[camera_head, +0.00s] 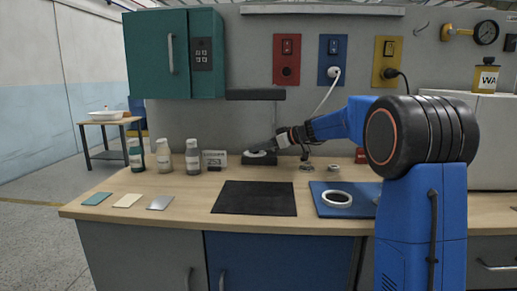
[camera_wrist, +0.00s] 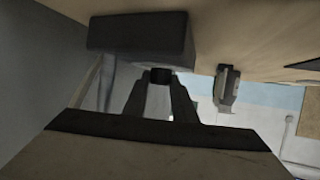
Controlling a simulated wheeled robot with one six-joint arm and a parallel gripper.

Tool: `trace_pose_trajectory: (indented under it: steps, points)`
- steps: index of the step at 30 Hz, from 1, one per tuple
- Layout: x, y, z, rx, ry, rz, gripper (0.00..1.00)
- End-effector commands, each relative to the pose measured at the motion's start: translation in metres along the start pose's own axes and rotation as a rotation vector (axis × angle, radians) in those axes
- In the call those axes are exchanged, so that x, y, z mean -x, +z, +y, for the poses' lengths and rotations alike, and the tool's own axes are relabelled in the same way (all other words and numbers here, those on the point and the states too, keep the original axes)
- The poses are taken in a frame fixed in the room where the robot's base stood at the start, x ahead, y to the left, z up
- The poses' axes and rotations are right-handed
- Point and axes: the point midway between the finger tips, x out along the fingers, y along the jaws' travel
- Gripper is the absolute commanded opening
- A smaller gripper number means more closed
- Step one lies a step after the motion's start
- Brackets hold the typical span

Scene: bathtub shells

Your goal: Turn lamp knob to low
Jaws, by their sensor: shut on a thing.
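A low dark box (camera_head: 260,160) sits on the back of the wooden worktop against the wall, with a pale disc-like top. My gripper (camera_head: 266,149) reaches it from the right, low over its top. In the wrist view the dark box (camera_wrist: 135,33) fills the upper middle, and a small dark knob (camera_wrist: 161,76) stands out from it. My gripper (camera_wrist: 160,84) has a fingertip on each side of the knob and is shut on it. The fingers hide part of the knob, and I cannot read its setting.
A dark mat (camera_head: 254,198) lies in front. A blue mat (camera_head: 343,207) with a white ring (camera_head: 337,198) lies at right. A dark bar (camera_head: 255,95) juts from the wall above.

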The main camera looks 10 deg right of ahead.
Motion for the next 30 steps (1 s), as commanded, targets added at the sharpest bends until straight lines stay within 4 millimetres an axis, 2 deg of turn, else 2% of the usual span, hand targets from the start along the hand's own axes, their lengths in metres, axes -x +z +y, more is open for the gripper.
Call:
trace_pose_trajectory:
  steps: [15,30]
  points:
    - [-0.0017,-0.0017,-0.0091,-0.158,0.388,0.001,0.02]
    - [-0.0024,-0.0016,-0.0095,-0.232,0.566,0.0,0.02]
